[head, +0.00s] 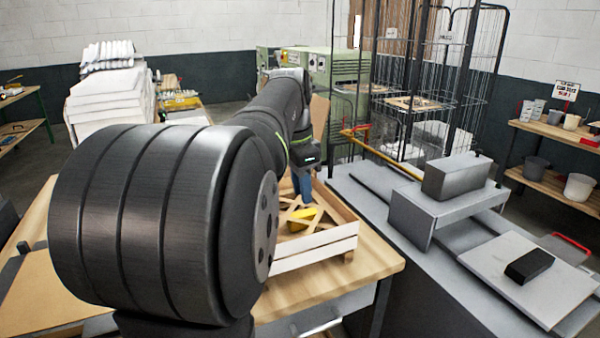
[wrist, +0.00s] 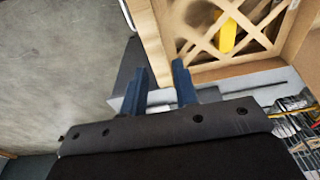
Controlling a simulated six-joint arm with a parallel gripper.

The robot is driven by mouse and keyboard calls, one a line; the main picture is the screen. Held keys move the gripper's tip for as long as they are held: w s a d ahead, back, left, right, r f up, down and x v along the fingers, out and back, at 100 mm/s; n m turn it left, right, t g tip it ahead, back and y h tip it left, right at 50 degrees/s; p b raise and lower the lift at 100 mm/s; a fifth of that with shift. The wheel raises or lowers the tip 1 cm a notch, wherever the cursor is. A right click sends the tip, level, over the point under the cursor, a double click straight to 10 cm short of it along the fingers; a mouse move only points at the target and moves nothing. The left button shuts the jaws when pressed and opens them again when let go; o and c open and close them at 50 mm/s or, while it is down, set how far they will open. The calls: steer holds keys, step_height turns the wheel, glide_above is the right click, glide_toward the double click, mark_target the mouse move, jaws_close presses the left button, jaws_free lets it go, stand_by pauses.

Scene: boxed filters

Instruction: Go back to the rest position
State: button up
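My gripper shows in the wrist view (wrist: 160,78) with its two blue fingers apart and nothing between them. In the head view the blue fingers (head: 302,184) point down near the far part of a wooden crate (head: 318,247), partly hidden by my arm. The crate has diagonal wooden dividers, and a yellow object (head: 303,219) lies in it. In the wrist view the crate (wrist: 152,47) is ahead and to the right of the fingers, with the yellow object (wrist: 227,36) inside it.
The crate stands on a wooden table (head: 365,268). A grey bench (head: 425,290) to the right carries a grey box-shaped block (head: 456,176) and a small black block (head: 529,265). Wire racks (head: 440,80) stand behind. My arm hides much of the table's left side.

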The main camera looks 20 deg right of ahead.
mark_target(308, 236)
steer(key=r, duration=0.3)
steer(key=shift+a+r, duration=0.2)
steer(key=shift+r, duration=0.1)
steer(key=f, duration=0.5)
steer(key=d+f, duration=0.1)
steer(key=f, duration=0.5)
steer(key=d+f, duration=0.1)
steer(key=f, duration=0.5)
steer(key=shift+f, duration=0.15)
